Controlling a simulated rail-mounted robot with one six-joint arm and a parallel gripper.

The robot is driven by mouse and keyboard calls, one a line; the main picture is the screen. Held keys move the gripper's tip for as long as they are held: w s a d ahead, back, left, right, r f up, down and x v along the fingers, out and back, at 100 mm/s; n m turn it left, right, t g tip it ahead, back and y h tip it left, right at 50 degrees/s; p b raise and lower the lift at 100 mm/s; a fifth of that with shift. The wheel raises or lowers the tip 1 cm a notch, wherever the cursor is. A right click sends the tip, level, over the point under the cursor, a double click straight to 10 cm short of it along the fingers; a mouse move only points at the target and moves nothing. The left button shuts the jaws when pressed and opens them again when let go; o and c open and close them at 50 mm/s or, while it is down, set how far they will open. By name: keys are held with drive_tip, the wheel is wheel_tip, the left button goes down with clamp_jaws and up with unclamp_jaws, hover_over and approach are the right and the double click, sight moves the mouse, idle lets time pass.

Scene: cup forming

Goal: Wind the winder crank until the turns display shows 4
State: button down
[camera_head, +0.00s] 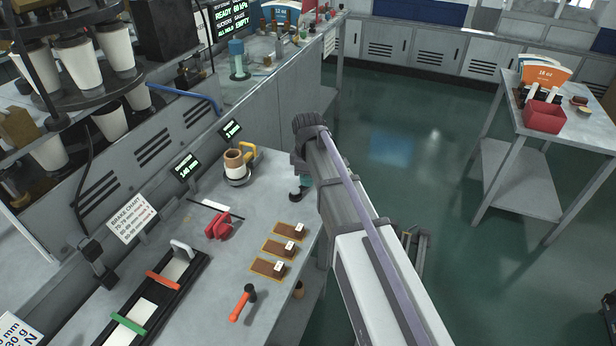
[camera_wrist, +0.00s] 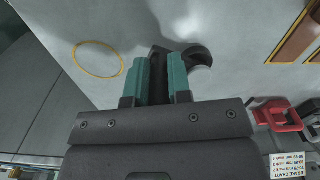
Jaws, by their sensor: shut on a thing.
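The winder (camera_head: 236,170) stands at the back of the bench, with a brown-and-white roll and a yellow crank handle (camera_head: 250,152). A small dark turns display (camera_head: 231,130) behind it seems to read 3; its small label is not legible. My gripper (camera_head: 303,188) is at the bench's right edge, apart from the crank and to its right, mostly hidden by my arm. The crank is not in the wrist view.
A black rail fixture (camera_head: 155,300) lies front left. A yellow ring (camera_wrist: 98,60) marks the surface near my gripper.

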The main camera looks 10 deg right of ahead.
drive_tip(key=m, duration=0.1)
drive_tip(key=s+m, duration=0.1)
drive_tip(key=m, duration=0.1)
drive_tip(key=s+m, duration=0.1)
drive_tip(key=m, duration=0.1)
drive_tip(key=shift+s+d, duration=0.1)
drive_tip(key=shift+d, duration=0.2)
drive_tip(key=s+m, duration=0.1)
drive_tip(key=m, duration=0.3)
drive_tip(key=shift+s+a, duration=0.15)
drive_tip(key=shift+s, duration=0.25)
drive_tip(key=m, duration=0.1)
drive_tip(key=s+m, duration=0.1)
drive_tip(key=m, duration=0.1)
drive_tip(key=a+m, duration=0.1)
drive_tip(key=m, duration=0.1)
drive_tip(key=shift+s, duration=0.3)
drive_tip(key=shift+s+a+m, duration=0.25)
drive_tip(key=shift+a+m, duration=0.05)
drive_tip(key=shift+m, duration=0.65)
drive_tip(key=shift+s+a+m, duration=0.2)
drive_tip(key=shift+a+m, duration=0.1)
drive_tip(key=shift+m, duration=0.65)
drive_tip(key=c, duration=1.1)
unclamp_jaws()
drive_tip(key=shift+o, duration=0.2)
